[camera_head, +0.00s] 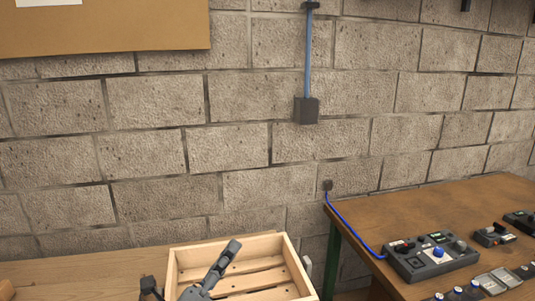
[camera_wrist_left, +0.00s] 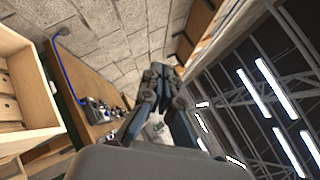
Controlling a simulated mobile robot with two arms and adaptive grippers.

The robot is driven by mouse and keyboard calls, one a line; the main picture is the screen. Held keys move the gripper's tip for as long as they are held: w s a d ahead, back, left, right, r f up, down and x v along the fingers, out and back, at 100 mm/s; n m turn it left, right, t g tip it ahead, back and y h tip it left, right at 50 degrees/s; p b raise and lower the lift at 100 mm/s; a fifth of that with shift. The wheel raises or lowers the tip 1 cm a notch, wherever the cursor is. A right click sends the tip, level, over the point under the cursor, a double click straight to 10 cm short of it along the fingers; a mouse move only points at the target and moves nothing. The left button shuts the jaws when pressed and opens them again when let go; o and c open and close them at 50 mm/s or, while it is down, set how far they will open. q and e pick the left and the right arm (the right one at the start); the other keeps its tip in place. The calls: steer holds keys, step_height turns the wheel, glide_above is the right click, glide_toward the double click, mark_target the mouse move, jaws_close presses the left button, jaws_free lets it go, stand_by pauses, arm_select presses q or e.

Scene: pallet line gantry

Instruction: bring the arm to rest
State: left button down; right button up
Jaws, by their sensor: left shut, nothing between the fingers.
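My left gripper (camera_head: 228,253) comes up from the bottom of the head view, in front of the wooden crate (camera_head: 290,262). Its dark fingers are together and hold nothing. In the left wrist view its fingertips (camera_wrist_left: 158,72) meet at the top, with the wall and ceiling behind them. The gripper appears above the crate's slatted floor, but I cannot tell how high. The rest of the left arm is mostly cut off by the lower frame edge. My right gripper is not in view.
The crate stands on a wooden bench (camera_head: 105,278) against a block wall. To the right, a brown table (camera_head: 465,205) carries a grey control box (camera_head: 432,258) with a blue cable and several small devices. A grey wall box (camera_head: 306,110) hangs above. The bench left of the crate looks largely clear.

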arm_select(q)
steer(key=s+a+f+n+g+y, duration=0.3)
steer(key=a+f+n+y, duration=0.3)
steer(key=f+n, duration=0.45)
steer(key=s+a+f+n+g+y, duration=0.3)
steer(key=a+f+n+y, duration=0.4)
steer(key=f+n, duration=0.3)
steer(key=s+f+n+g, duration=0.5)
steer(key=s+f, duration=0.1)
steer(key=s, duration=0.4)
steer(key=s+f+n+g, duration=0.5)
steer(key=s+f, duration=0.1)
steer(key=s, duration=0.5)
step_height(320, 180, down, 26)
steer(key=s+a+f+g, duration=0.2)
steer(key=s+a+f, duration=0.1)
steer(key=s+f, duration=1.2)
steer(key=shift+s+f+m+h, duration=0.3)
steer(key=shift+s+f+m, duration=0.15)
steer(key=shift+s, duration=0.8)
